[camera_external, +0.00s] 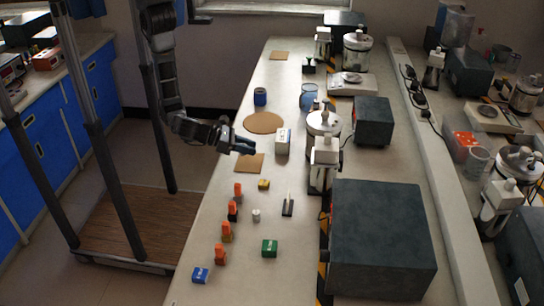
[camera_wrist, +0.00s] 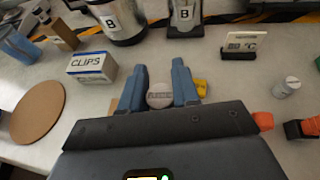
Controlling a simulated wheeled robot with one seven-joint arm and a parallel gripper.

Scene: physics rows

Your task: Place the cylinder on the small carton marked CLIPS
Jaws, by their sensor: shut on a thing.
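My gripper (camera_external: 247,147) is above the near-left part of the bench, over a square cork mat (camera_external: 251,165). In the wrist view my gripper (camera_wrist: 159,82) has its two blue fingers shut on a pale grey cylinder (camera_wrist: 160,96). The cylinder is seen end-on as a round face with faint, unreadable marking. It cannot be made out in the external view. The white carton marked CLIPS (camera_wrist: 92,66) stands upright ahead and left of my fingers in the wrist view. In the external view the carton (camera_external: 283,141) is just right of my gripper, apart from it, its top clear.
A round cork mat (camera_external: 263,123) lies beyond my gripper. A yellow block (camera_external: 264,185), several orange-topped pieces and a small white jar (camera_external: 256,215) stand nearer the camera. Tall glass-and-metal vessels (camera_external: 324,160) and a large dark box (camera_external: 382,240) stand on the right.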

